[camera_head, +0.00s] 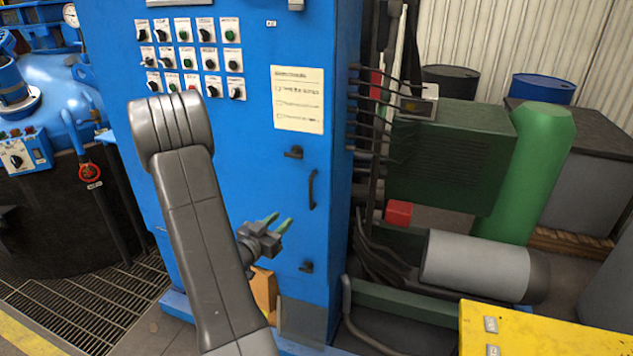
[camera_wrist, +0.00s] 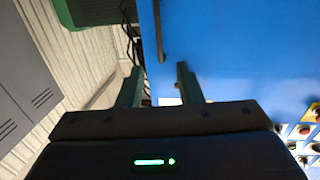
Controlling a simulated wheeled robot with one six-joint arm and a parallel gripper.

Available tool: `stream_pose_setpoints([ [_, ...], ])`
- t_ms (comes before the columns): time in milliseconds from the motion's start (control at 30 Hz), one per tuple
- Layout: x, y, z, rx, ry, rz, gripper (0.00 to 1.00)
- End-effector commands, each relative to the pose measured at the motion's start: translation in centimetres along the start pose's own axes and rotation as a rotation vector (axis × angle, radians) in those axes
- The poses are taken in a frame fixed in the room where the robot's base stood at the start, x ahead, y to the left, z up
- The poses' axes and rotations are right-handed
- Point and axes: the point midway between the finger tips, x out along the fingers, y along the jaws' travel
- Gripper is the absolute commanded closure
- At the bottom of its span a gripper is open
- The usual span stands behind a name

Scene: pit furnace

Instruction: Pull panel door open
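The panel door is the blue front of a tall cabinet (camera_head: 245,130), and it looks closed. A dark vertical bar handle (camera_head: 312,189) is on its right side, with one dark latch (camera_head: 293,153) above and another (camera_head: 306,266) below. My gripper (camera_head: 277,222) is open and empty, left of and slightly below the handle in the head view. In the wrist view the green fingers (camera_wrist: 160,82) stand apart, and the handle (camera_wrist: 159,32) shows beyond the fingertips, nearly in line with the gap. No contact with the handle shows. My forearm hides part of the door.
Rows of switches (camera_head: 195,57) and a paper notice (camera_head: 298,100) are on the cabinet front. A dark green box (camera_head: 455,155), hoses and a grey cylinder (camera_head: 475,265) crowd the right side. A yellow box (camera_head: 545,330) stands at front right. Floor grating (camera_head: 90,300) lies left.

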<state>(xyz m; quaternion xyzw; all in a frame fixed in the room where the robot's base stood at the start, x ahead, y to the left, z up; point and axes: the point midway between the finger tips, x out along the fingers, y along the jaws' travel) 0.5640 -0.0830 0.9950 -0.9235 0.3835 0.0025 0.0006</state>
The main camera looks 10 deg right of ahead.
Motion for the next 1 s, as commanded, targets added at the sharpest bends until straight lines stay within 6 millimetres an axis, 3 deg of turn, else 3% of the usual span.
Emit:
stream_pose_setpoints([
  [233,2.1,0.1,-0.3,-0.002,0.005,0.012,0.67],
  [700,11.5,0.2,-0.4,-0.002,0.004,0.01,0.67],
  [1000,13.7,0.1,-0.2,-0.002,0.004,0.007,0.67],
])
